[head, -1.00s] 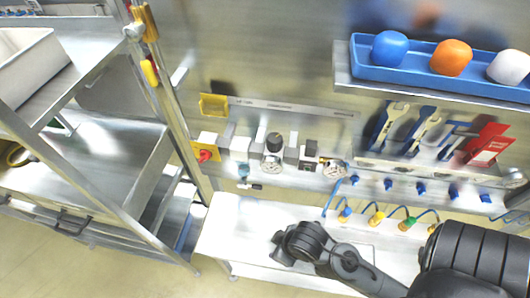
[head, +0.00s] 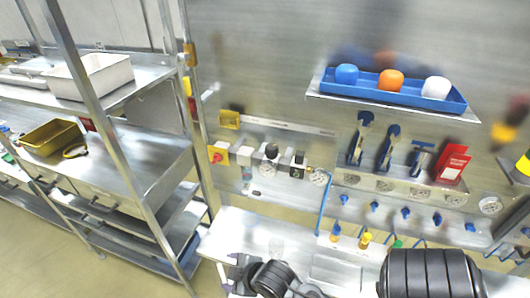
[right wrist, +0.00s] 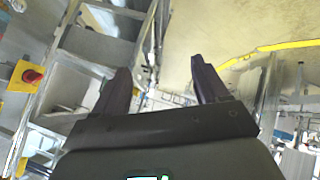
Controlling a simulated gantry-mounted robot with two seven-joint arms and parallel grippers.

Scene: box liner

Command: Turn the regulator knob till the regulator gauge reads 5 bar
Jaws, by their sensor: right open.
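The regulator has a black knob (head: 271,151) on the wall panel, with a round white gauge (head: 267,169) just below it. The gauge's needle and numbers are too small to read. A second round gauge (head: 318,177) sits to the right on the same line of fittings. My right gripper (head: 232,272) is low at the bottom of the head view, below the panel and apart from the knob. In the right wrist view its two dark fingers (right wrist: 163,82) are spread and empty. My left gripper is not in view.
A red rotary switch on a yellow plate (head: 217,154) is left of the regulator; it also shows in the right wrist view (right wrist: 31,76). A white bench (head: 235,228) lies below. A shelf with a blue tray (head: 460,104) and hanging tools are at right. A metal rack stands left.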

